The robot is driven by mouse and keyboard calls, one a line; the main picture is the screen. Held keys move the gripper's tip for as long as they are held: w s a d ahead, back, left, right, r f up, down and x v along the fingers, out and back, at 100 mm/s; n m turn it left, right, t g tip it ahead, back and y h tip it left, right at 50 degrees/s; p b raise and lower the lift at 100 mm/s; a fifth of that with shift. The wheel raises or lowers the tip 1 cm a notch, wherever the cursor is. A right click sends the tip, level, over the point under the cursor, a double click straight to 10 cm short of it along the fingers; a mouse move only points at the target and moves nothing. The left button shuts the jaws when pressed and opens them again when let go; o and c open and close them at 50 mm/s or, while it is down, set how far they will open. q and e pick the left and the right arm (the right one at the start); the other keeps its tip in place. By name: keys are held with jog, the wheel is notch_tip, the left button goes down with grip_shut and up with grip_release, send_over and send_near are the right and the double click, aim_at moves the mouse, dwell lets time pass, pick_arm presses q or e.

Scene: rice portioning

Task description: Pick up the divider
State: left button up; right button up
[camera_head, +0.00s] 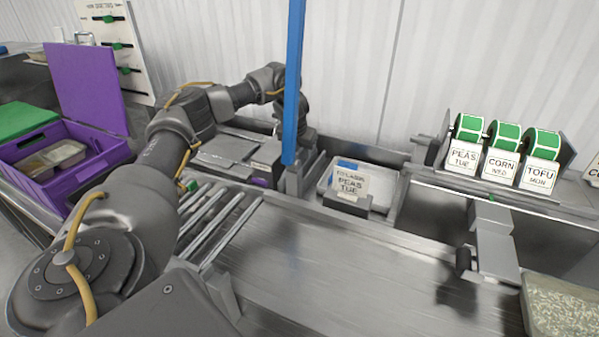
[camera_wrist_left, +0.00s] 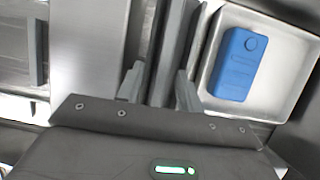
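A thin grey upright plate, which looks like the divider (camera_wrist_left: 172,45), stands in the left wrist view between the steel surface and the white tray. My left gripper (camera_wrist_left: 160,88) points down at it, its two fingers apart on either side of the plate. I see no clear contact. In the head view my left gripper (camera_head: 303,152) is low behind the blue post, which partly hides it, so the plate's grip area is hard to see there. My right gripper is not in view.
A blue post (camera_head: 293,80) stands in front of my left wrist. A white tray (camera_wrist_left: 208,95) holds a blue box (camera_wrist_left: 237,64). Rollers (camera_head: 208,215) lie left, and a clear bin of grains (camera_head: 560,308) sits right. The middle counter is clear.

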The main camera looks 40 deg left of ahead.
pick_arm(q)
jog(key=shift+f, duration=0.15)
jog(key=shift+c, duration=0.2)
grip_shut()
dwell(0.3)
